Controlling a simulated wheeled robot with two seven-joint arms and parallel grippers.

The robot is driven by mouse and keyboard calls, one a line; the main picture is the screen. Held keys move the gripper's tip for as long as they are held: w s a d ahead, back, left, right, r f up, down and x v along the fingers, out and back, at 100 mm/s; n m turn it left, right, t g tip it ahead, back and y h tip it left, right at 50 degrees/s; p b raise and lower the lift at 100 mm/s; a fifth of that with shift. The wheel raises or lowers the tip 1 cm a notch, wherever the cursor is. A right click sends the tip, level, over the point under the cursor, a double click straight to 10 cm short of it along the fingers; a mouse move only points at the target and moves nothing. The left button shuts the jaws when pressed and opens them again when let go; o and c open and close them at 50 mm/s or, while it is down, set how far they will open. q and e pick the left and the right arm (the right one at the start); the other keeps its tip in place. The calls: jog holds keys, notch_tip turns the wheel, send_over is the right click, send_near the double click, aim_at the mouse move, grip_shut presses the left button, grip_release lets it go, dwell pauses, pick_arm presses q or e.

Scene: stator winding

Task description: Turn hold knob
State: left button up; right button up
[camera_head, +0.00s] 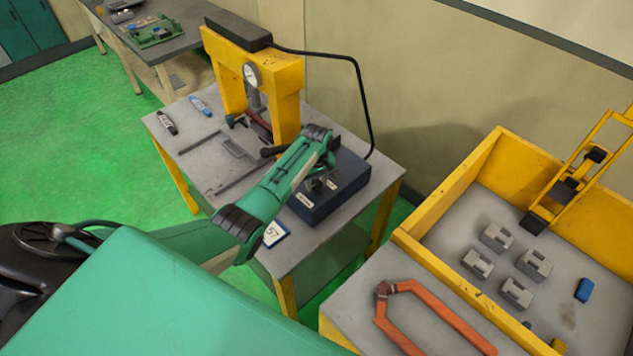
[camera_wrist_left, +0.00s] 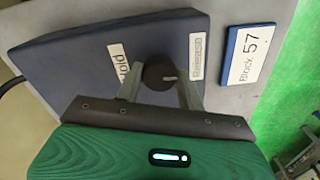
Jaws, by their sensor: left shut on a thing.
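A dark blue control box (camera_head: 345,180) sits on the grey table below a yellow press. In the head view, the gripper (camera_head: 320,184) and arm largely cover the knob. My right gripper is not in view.
The yellow press (camera_head: 288,105) with a gauge stands behind the box, and a black cable (camera_head: 362,80) runs from it. A "57" block card (camera_head: 274,234) lies at the table's front edge. A yellow-walled bin (camera_head: 450,200) with several grey blocks stands at right.

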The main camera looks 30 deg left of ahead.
aim_at(317, 184)
pick_arm(q)
jog(key=shift+n, duration=0.4)
jog(key=o, duration=1)
jog(key=shift+c, duration=0.2)
jog(key=shift+r, duration=0.15)
notch_tip(317, 184, up, 14)
jog(key=b, duration=0.4)
jog(key=shift+f, duration=0.25)
